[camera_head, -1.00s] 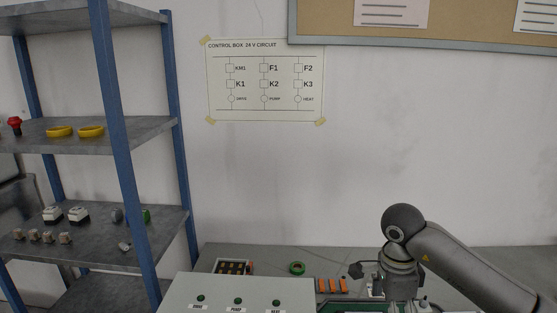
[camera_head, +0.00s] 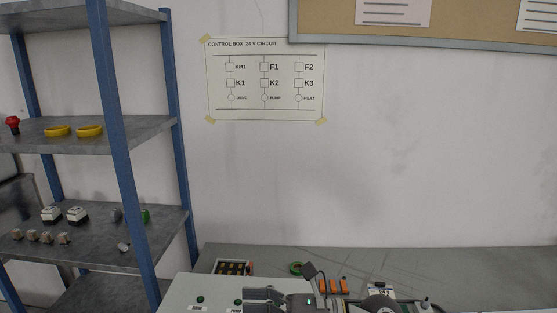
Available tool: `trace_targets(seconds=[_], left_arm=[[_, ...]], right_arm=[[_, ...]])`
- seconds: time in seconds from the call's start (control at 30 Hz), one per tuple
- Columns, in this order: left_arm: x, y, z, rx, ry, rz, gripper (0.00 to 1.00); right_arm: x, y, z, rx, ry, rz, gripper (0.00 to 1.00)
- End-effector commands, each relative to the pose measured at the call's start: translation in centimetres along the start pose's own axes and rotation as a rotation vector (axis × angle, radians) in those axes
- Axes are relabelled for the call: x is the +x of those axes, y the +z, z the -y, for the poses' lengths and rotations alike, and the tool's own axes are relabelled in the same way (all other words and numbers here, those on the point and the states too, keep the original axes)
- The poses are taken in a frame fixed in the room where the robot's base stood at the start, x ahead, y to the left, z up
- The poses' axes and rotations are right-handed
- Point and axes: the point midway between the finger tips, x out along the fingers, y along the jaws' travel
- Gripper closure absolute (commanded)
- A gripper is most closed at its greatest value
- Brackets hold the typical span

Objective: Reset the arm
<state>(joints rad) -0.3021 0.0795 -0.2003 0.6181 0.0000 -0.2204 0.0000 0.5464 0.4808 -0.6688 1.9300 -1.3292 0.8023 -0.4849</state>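My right arm comes in low at the bottom edge, right of centre. Its gripper (camera_head: 264,297) lies roughly level, pointing left, over the right part of the grey control box (camera_head: 180,291). Its fingers are seen edge-on and partly cut off, so I cannot tell whether they are open or shut, or whether they touch the box. Two dark green lamps show on the box, the left one (camera_head: 200,300) and the PUMP one (camera_head: 238,302). The right end of the box is hidden behind the gripper. My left gripper is not in view.
On the grey bench (camera_head: 480,268) behind the box are a dark tray of small parts (camera_head: 232,268), a green tape roll (camera_head: 296,267) and orange parts (camera_head: 334,286). A blue-framed shelf (camera_head: 120,150) stands left. The bench's right side is largely clear.

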Motion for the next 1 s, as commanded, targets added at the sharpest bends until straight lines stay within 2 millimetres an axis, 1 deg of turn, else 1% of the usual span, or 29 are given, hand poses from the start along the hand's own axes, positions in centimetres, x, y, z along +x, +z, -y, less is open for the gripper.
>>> trace_targets(seconds=[0.03,0.1,0.17,0.23,0.27,0.3,0.33,0.4,0.47,0.5,0.57,0.6,0.67,0.7,0.77,0.8,0.87,0.9,0.97,1.0], left_arm=[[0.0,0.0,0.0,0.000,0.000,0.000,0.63],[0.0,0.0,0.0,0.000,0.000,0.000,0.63],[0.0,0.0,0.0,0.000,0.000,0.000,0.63],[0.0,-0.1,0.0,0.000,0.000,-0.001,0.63],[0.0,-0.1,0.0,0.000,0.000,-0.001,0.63],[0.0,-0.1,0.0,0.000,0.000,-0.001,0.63],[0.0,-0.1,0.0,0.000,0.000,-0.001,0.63],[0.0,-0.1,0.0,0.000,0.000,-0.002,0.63],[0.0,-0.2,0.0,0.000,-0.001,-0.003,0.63],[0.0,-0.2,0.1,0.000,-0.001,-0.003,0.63],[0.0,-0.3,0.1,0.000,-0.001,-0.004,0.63],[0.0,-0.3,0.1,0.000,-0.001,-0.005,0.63],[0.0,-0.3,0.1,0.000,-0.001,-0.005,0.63],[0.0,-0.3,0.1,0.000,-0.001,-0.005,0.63],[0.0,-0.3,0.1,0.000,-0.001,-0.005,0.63],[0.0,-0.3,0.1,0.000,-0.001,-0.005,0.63],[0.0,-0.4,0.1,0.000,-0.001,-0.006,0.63],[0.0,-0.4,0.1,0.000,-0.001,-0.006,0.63],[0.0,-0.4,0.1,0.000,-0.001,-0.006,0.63],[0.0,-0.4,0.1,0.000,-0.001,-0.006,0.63]], right_arm=[[0.0,1.4,-0.6,0.078,0.007,0.116,0.02],[-0.7,3.8,-0.9,0.193,0.007,0.282,0.02],[-1.7,5.5,-0.7,0.298,0.002,0.420,0.02],[-3.4,7.1,0.1,0.429,-0.010,0.579,0.02],[-4.2,7.6,0.5,0.485,-0.017,0.645,0.02],[-5.5,8.2,1.2,0.565,-0.028,0.733,0.02],[-6.5,8.4,1.8,0.624,-0.038,0.797,0.02],[-9.0,8.4,3.4,0.766,-0.067,0.944,0.02],[-11.2,7.8,4.8,0.891,-0.098,1.067,0.02],[-12.7,7.0,5.8,0.974,-0.122,1.145,0.02],[-14.9,5.4,7.2,1.103,-0.161,1.261,0.02],[-16.4,4.1,8.1,1.187,-0.192,1.336,0.02],[-18.4,1.6,9.2,1.317,-0.241,1.444,0.02],[-19.7,-0.3,9.8,1.404,-0.278,1.514,0.02],[-21.4,-3.4,10.4,1.534,-0.339,1.614,0.02],[-22.4,-5.8,10.6,1.621,-0.385,1.679,0.02],[-23.7,-9.4,10.5,1.750,-0.460,1.769,0.02],[-24.5,-11.9,10.1,1.835,-0.513,1.827,0.02],[-25.4,-15.6,9.2,1.959,-0.601,1.906,0.02],[-25.8,-18.0,8.4,2.038,-0.661,1.952,0.02]])
